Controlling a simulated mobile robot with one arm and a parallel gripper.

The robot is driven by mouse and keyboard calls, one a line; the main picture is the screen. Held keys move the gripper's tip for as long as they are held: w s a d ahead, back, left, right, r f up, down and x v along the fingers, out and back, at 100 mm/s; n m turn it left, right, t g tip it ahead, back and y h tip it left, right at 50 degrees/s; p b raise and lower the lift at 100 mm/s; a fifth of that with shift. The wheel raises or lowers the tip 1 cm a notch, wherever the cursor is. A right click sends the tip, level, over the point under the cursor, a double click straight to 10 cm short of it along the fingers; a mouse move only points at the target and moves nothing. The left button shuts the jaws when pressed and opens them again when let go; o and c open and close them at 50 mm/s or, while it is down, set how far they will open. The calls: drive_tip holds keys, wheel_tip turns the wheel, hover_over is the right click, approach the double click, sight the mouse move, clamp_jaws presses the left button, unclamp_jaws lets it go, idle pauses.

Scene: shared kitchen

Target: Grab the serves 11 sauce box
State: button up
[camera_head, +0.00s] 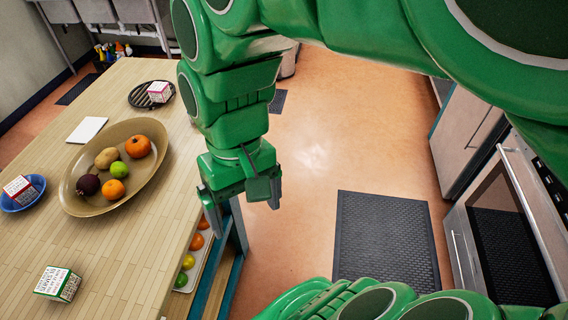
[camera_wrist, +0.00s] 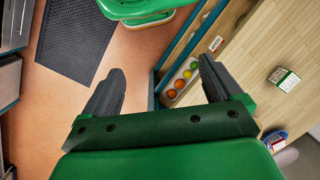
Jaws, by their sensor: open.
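Three small sauce boxes show, and their print is too small to tell which says serves 11. A green-and-white box (camera_head: 58,283) sits on the wooden table (camera_head: 125,285) at the lower left; it also shows in the wrist view (camera_wrist: 283,79). A red-and-white box (camera_head: 20,190) sits in a blue bowl (camera_head: 38,184) at the left edge. A pink-and-white box (camera_head: 159,91) stands on a black round rack (camera_head: 138,97) at the table's far end. My gripper (camera_head: 243,208) is open and empty, pointing down beside the table's right edge, apart from all boxes.
A large tan bowl (camera_head: 72,192) with fruit stands mid-table, near a white card (camera_head: 87,130). A shelf under the table holds a tray of fruit (camera_head: 182,277) and a small white box (camera_wrist: 215,43). An oven (camera_head: 500,230) stands right.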

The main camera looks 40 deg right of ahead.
drive_tip(key=w+a+r+m+t+y, duration=0.1)
drive_tip(key=w+a+m+y, duration=0.25)
drive_tip(key=w, duration=0.55)
drive_tip(key=w+a+r+m+y, duration=0.2)
drive_tip(key=w+m, duration=0.2)
drive_tip(key=w, duration=0.6)
drive_tip(key=w+d+m+t+y, duration=0.2)
drive_tip(key=w+d+m, duration=0.25)
drive_tip(key=w, duration=0.55)
drive_tip(key=w+d+m+t+y, duration=0.25)
drive_tip(key=w+m, duration=0.25)
drive_tip(key=w, duration=0.4)
drive_tip(key=w+d+f+m+t, duration=0.2)
drive_tip(key=w+d+m, duration=0.2)
drive_tip(key=w+d, duration=0.3)
drive_tip(key=w+d+f+m+t, duration=0.25)
drive_tip(key=w+d+m, duration=0.25)
drive_tip(key=d, duration=0.3)
drive_tip(key=shift+h, duration=0.3)
wheel_tip(320, 180, down, 17)
drive_tip(key=shift+s+a+f, duration=0.1)
drive_tip(key=shift+a+f, duration=0.05)
drive_tip(key=shift+f, duration=0.2)
drive_tip(key=shift+x, duration=3.85)
drive_tip(key=shift+c, duration=0.4)
